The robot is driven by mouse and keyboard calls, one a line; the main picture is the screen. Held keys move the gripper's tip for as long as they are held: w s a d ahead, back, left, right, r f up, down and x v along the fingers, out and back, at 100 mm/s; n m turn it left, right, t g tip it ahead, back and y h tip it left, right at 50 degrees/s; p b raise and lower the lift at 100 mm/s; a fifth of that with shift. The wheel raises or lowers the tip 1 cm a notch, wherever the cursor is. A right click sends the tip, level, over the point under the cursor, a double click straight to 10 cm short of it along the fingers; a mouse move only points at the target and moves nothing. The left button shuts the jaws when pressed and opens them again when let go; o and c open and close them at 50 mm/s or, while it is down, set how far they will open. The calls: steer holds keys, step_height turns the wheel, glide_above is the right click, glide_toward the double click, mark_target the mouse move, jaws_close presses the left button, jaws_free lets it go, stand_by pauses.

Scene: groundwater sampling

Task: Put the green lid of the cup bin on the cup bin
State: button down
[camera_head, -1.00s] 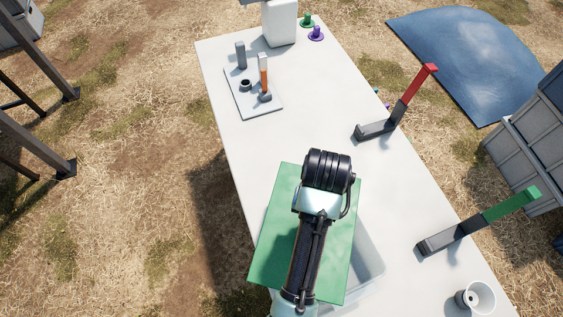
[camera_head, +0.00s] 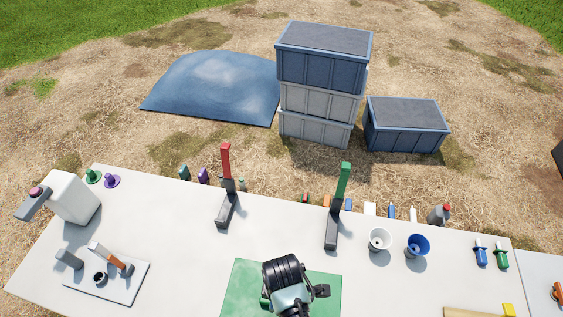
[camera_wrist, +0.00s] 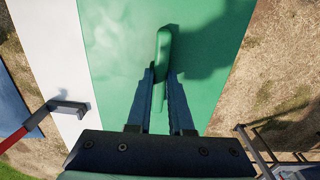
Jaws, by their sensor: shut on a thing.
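The green lid of the cup bin (camera_head: 242,288) is a flat green panel at the bottom middle of the head view, partly covered by my arm and cut off by the frame edge. It fills the middle of the wrist view (camera_wrist: 115,45). My gripper (camera_wrist: 163,78) is shut on the lid's upright green handle (camera_wrist: 163,45), with one dark finger on each side. The cup bin is hidden in both current views, so I cannot tell whether the lid touches it.
White table (camera_head: 180,230). Red-topped stand (camera_head: 226,190) and green-topped stand (camera_head: 338,210) stand beyond the lid. White cup (camera_head: 379,240) and blue cup (camera_head: 417,246) are to the right. A tool tray (camera_head: 128,290) and white container (camera_head: 72,198) are at left.

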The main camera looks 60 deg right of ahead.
steer(key=shift+f, duration=0.1)
steer(key=shift+r+p, duration=0.2)
steer(key=shift+p, duration=0.15)
step_height(320, 180, down, 7)
steer(key=b, duration=0.4)
steer(key=shift+b, duration=0.4)
steer(key=shift+f+b, duration=0.5)
steer(key=shift+f, duration=0.65)
stand_by(0.9)
steer(key=c, duration=0.7)
jaws_free()
steer(key=shift+c, duration=0.2)
steer(key=shift+r, duration=0.1)
step_height(320, 180, up, 13)
steer(key=shift+f+b, duration=0.1)
steer(key=shift+b, duration=0.35)
